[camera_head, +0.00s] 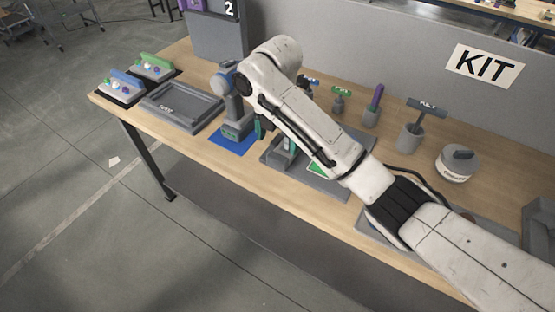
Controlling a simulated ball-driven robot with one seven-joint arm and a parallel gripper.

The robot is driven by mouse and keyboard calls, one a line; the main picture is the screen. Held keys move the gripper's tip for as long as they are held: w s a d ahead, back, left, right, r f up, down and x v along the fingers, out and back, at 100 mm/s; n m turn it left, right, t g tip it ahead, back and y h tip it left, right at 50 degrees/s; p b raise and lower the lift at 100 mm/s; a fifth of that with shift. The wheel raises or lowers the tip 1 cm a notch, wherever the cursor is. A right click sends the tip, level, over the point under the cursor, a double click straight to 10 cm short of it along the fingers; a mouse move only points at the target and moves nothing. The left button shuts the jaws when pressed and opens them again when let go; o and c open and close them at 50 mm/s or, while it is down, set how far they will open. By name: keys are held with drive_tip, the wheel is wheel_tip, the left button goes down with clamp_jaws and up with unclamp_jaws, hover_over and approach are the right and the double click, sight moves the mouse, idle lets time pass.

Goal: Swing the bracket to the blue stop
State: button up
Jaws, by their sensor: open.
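A grey tray (181,106) and two small boards with a blue bar (126,80) and a green bar (155,61) lie at left. Labelled tools in grey holders (409,137) and a round canister (457,164) stand at right. A grey panel (390,60) backs the table.

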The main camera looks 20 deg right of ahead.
sight(278, 157)
wheel_tip(278, 157, down, 8)
drive_tip(key=shift+r+p, duration=0.1)
drive_tip(key=shift+p, duration=0.35)
